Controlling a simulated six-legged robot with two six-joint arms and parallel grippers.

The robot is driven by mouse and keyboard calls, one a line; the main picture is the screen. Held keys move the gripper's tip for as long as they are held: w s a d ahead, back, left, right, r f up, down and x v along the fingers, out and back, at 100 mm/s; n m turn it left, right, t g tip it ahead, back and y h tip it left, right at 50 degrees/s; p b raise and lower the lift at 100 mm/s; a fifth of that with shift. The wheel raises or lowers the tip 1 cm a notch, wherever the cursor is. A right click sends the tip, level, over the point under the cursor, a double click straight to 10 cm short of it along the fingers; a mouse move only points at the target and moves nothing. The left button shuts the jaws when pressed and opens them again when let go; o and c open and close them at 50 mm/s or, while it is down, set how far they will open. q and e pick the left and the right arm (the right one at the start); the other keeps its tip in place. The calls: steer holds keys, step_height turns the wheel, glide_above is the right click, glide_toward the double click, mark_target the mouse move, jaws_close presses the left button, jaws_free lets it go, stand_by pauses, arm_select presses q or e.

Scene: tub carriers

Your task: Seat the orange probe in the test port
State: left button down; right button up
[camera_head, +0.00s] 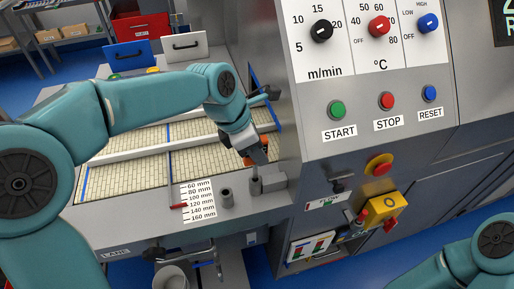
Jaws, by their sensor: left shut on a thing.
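The orange probe (248,161) shows only in small part between the fingers of my left gripper (257,157). The gripper is shut on it and points down at the machine's front ledge. A thin grey stem runs down below the fingers to a grey block (273,183); I cannot tell whether the stem is inside it or just in front. A short grey upright socket (227,197) stands to the left on the same ledge, apart from the gripper. I cannot tell which of the two is the test port. My right gripper is out of view; only part of that arm shows.
A conveyor bed (130,146) with pale rails lies behind the ledge. A scale plate marked in mm (198,201) is left of the socket. The control panel (383,85) rises close on the right. A pale bucket (172,277) is below the front edge.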

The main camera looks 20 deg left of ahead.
mark_target(257, 178)
arm_select(q)
steer(key=shift+f+b, duration=1.6)
steer(key=shift+f, duration=0.85)
steer(key=c, duration=0.8)
jaws_free()
steer(key=v, duration=1.6)
steer(key=shift+r+p, duration=0.2)
steer(key=shift+p, duration=0.25)
